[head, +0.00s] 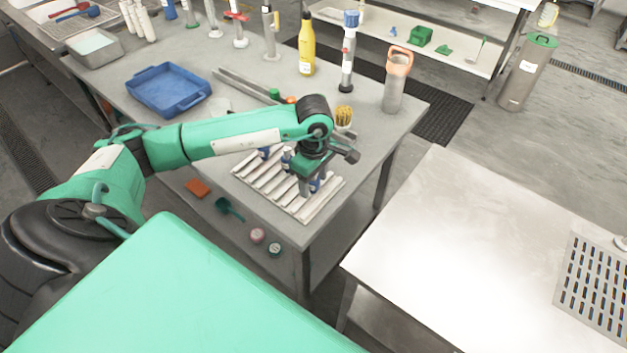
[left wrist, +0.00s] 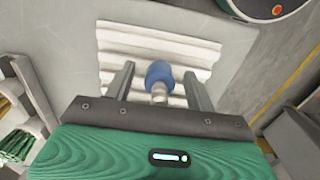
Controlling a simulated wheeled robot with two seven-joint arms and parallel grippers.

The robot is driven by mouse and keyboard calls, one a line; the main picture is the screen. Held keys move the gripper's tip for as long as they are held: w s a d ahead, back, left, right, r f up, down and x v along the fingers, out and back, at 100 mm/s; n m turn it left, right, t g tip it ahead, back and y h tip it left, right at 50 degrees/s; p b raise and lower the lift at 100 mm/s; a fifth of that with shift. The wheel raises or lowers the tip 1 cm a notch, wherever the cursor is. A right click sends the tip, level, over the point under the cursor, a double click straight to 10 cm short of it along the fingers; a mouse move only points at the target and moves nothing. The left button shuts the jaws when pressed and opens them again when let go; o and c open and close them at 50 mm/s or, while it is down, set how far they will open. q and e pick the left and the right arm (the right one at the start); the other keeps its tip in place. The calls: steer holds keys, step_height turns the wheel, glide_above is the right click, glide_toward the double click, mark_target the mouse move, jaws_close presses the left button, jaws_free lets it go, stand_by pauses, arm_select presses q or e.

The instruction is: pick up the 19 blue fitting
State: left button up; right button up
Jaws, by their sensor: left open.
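A ribbed white rack (head: 262,178) lies on the near corner of the grey table, with small blue fittings on it. One blue fitting (head: 265,153) stands left of my gripper and another blue fitting (head: 286,160) is close beside it. A third blue fitting (head: 316,185) is partly hidden by the fingers. My left gripper (head: 310,188) points down over the rack. In the left wrist view, one blue fitting with a pale metal end (left wrist: 158,78) lies between the open fingers (left wrist: 160,88), with gaps on both sides. No number is readable. My right gripper is not in view.
A blue tray (head: 168,90), a yellow bottle (head: 306,48), an orange-handled container (head: 397,78) and a yellow brush (head: 344,117) stand on the table. Small items lie on a lower shelf beneath.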

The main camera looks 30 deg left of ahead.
arm_select(q)
steer(key=shift+c, duration=1.4)
steer(key=c, duration=0.8)
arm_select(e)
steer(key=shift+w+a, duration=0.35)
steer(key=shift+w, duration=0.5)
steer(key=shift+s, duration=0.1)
